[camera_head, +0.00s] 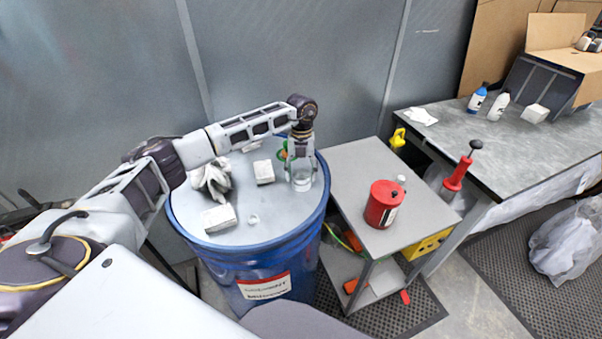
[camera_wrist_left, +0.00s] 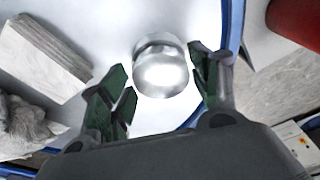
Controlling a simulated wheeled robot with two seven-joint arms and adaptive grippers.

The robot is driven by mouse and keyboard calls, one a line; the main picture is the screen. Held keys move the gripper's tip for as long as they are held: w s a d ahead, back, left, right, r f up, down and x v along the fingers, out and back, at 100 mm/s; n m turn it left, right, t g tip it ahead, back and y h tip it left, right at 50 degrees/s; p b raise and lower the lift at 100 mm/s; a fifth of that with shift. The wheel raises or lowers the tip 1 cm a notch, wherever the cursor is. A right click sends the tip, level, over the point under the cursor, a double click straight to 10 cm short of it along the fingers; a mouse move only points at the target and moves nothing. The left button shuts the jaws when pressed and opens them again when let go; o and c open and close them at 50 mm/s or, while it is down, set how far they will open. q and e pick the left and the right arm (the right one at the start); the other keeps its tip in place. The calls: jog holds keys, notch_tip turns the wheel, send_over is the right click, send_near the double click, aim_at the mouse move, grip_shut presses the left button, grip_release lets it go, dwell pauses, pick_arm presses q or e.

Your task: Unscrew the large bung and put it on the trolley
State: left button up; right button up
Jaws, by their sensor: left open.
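The blue drum (camera_head: 262,255) has a pale top. A shiny, silvery round piece, which looks like the large bung (camera_head: 302,184), is near the right edge of that top; it also shows in the left wrist view (camera_wrist_left: 160,68). My left gripper (camera_head: 300,160) is above it, pointing down. In the left wrist view its green-padded fingers (camera_wrist_left: 163,95) are spread, with the bung just beyond and between their tips. I cannot tell whether they touch it. The trolley (camera_head: 352,168) stands right of the drum. My right gripper is out of view.
On the drum top are a crumpled cloth (camera_head: 212,178), two pale blocks (camera_head: 219,218) (camera_head: 264,171) and a small clear piece (camera_head: 253,219). A red can (camera_head: 384,204) stands on the trolley's top; its far left part is clear. A bench (camera_head: 470,135) stands at right.

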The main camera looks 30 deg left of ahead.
pick_arm(q)
jog(key=shift+m, duration=0.3)
jog(key=shift+m+y+b, duration=0.3)
jog(key=shift+m+b, duration=0.4)
jog(key=shift+m, duration=1)
jog(key=shift+m, duration=0.5)
jog(key=shift+m+y+b, duration=0.4)
jog(key=shift+m+b, duration=0.35)
jog(key=shift+m, duration=1.25)
jog(key=shift+c, duration=0.2)
jog(key=shift+d, duration=0.1)
jog(key=c, duration=0.6)
